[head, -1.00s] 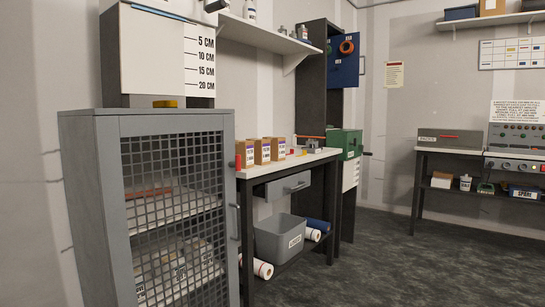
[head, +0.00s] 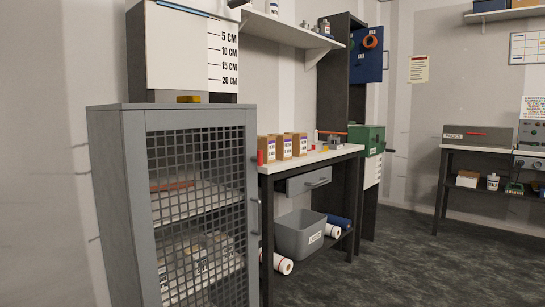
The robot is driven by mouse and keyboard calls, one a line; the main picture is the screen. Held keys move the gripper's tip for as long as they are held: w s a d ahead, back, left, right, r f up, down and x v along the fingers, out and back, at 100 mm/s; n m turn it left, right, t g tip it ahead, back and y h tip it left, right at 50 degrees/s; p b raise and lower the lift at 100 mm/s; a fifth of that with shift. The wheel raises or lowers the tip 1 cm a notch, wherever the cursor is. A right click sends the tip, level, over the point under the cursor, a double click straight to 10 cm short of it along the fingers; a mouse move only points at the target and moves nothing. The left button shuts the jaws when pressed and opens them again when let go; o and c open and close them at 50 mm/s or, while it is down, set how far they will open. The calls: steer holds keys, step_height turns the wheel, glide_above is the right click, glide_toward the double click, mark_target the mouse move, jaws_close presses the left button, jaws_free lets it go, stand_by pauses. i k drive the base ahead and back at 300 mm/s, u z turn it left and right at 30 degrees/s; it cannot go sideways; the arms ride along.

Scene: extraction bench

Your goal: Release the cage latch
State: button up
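A grey cage cabinet (head: 133,180) with a mesh door stands at the left, and its door looks shut. A grey vertical handle (head: 255,212) shows at the right edge of the door. A small red piece (head: 260,157) shows close to the door's upper right edge; I cannot tell whether it belongs to the latch or stands on the bench behind. Behind the mesh are shelves with a red-orange bar and several labelled boxes. My gripper is not in view.
A white-topped bench (head: 312,157) with brown boxes (head: 284,147), a drawer (head: 309,180) and a grey bin (head: 299,233) below stands right of the cabinet. A green box (head: 367,138) sits at its far end. The dark floor (head: 400,270) at right is clear.

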mark_target(259, 159)
steer(key=u, duration=0.2)
steer(key=i, duration=1.15)
steer(key=z, duration=0.4)
